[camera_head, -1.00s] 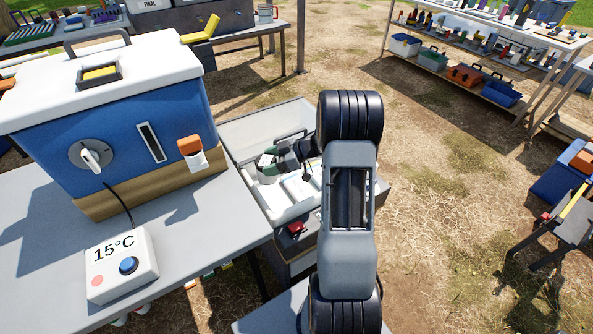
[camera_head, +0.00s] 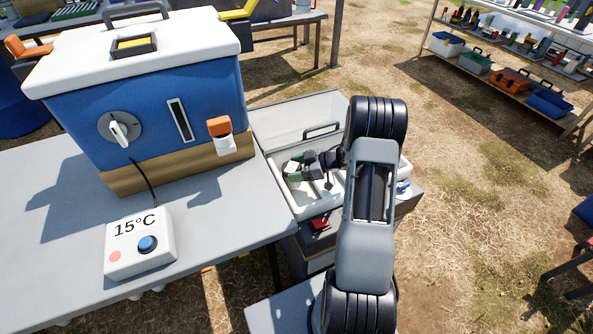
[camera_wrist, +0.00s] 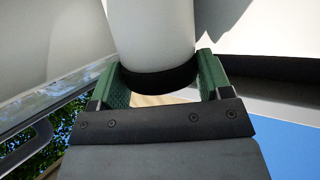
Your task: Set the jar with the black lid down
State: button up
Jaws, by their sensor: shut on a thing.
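My gripper (camera_wrist: 160,65) is shut on a white jar with a black lid (camera_wrist: 158,30). In the wrist view the green finger pads stand on either side of it, near its black lid band. In the head view my gripper (camera_head: 300,168) is over the open grey-white case (camera_head: 282,118), at its left part. The jar is mostly hidden by my gripper there. I cannot tell whether the jar's base touches the case floor.
A blue cooler box (camera_head: 165,100) with a white lid stands on the grey table (camera_head: 60,225) to the left. A white 15°C control box (camera_head: 140,243) sits before it. An orange-topped item (camera_head: 220,130) is on the cooler's side. Shelves (camera_head: 510,80) stand far right.

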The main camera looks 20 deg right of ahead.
jog(key=shift+f, duration=0.15)
jog(key=shift+f, duration=0.5)
jog(key=o, duration=1.1)
jog(key=shift+s+f, duration=0.15)
jog(key=shift+f, duration=0.1)
jog(key=shift+r, duration=0.1)
